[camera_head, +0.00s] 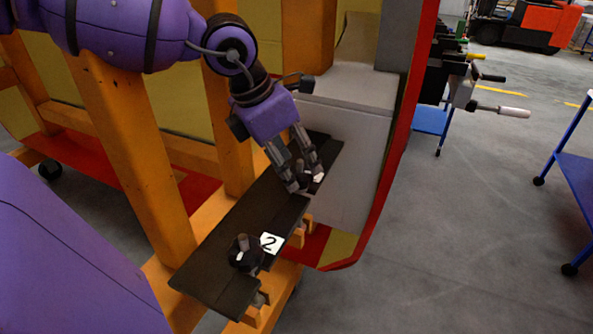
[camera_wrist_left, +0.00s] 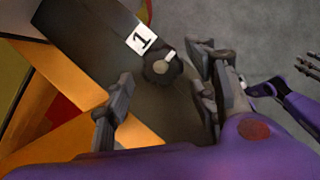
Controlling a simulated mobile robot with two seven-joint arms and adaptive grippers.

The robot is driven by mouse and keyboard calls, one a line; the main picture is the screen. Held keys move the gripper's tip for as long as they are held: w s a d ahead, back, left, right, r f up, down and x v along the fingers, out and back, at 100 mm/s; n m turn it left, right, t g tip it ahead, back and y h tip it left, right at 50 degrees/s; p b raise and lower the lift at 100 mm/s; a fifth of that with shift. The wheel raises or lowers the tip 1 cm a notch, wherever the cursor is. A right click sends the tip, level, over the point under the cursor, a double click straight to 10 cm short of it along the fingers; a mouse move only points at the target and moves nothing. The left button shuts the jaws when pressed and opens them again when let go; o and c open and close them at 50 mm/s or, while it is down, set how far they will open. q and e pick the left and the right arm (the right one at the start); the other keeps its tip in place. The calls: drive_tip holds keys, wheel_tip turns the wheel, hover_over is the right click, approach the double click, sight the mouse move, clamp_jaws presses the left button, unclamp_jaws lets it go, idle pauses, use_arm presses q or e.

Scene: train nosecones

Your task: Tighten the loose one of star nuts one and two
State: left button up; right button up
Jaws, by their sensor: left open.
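Star nut two (camera_head: 243,255) is a dark knob with a grey stud on the near part of a dark plate (camera_head: 215,265), beside a white label 2 (camera_head: 270,243). My left gripper (camera_head: 305,181) is open, pointing down over the far part of the plate. In the left wrist view, star nut one (camera_wrist_left: 160,70) is a dark round knob with a pale centre, beside label 1 (camera_wrist_left: 141,40). It appears between the spread fingers, closer to the right-hand finger; I cannot tell if they touch. My right gripper (camera_wrist_left: 308,66) shows small at the right edge, its opening unclear.
An orange frame (camera_head: 130,140) carries the plate. A grey box-like panel (camera_head: 345,150) and a red curved edge (camera_head: 400,130) stand just right of the plate. Blue-framed carts (camera_head: 572,170) stand further right. The grey floor between is clear.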

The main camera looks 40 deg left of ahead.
use_arm(q)
drive_tip(key=x, duration=0.2)
drive_tip(key=shift+w+f+b, duration=0.15)
drive_tip(key=shift+f+b, duration=0.1)
drive_tip(key=shift+b, duration=0.15)
drive_tip(key=shift+r, duration=0.1)
drive_tip(key=c, duration=1.1)
